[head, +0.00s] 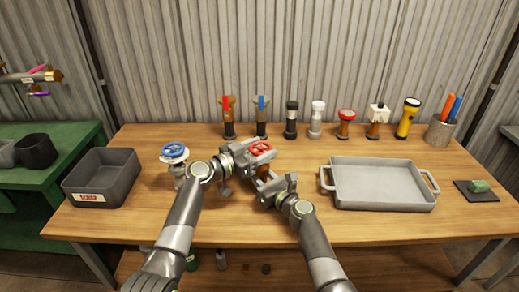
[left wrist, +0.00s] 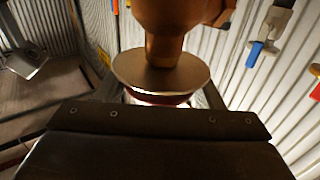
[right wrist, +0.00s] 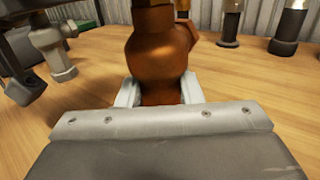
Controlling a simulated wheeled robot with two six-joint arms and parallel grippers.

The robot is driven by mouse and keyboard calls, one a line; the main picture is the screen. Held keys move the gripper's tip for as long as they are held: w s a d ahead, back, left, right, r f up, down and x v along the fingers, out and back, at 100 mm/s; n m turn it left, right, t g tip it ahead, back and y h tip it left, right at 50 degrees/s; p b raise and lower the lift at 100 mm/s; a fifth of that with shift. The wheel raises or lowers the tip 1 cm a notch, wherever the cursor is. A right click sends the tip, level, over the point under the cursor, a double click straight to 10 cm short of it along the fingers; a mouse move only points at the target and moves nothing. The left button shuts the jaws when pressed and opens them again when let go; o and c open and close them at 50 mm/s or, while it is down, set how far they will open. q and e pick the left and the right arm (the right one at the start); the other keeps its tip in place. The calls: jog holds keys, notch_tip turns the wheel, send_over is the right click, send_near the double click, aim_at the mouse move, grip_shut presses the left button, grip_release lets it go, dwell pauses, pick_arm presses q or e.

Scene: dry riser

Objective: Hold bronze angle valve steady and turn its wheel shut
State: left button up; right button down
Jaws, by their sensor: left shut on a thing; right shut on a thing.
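The bronze angle valve stands upright on the bench, its bronze body (head: 263,172) mostly hidden by my grippers in the head view. Its red wheel (head: 262,147) is on top. My left gripper (head: 256,154) is shut on the wheel from the left; in the left wrist view the dark red wheel rim (left wrist: 160,98) shows between the fingers, beside a round metal disc (left wrist: 160,72). My right gripper (head: 272,187) is shut on the body lower down; in the right wrist view the rounded bronze body (right wrist: 158,55) sits between its two pale fingers.
A blue-wheeled valve (head: 174,151) stands left of my left forearm, beside a dark labelled bin (head: 100,182). A grey tray (head: 380,187) lies to the right. Several valves and a yellow torch (head: 407,118) line the back, with a pen cup (head: 440,131). A green block (head: 479,186) is far right.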

aim_at(249, 151)
pick_arm(q)
jog(key=shift+f+m+g+h, duration=0.1)
jog(key=shift+m+g+h, duration=1.5)
jog(key=shift+g, duration=0.8)
jog(key=shift+m, duration=0.3)
jog(key=o, duration=1)
jog(key=shift+c, duration=0.2)
jog(key=shift+a, duration=0.1)
jog(key=v, duration=0.7)
jog(key=shift+a, duration=0.25)
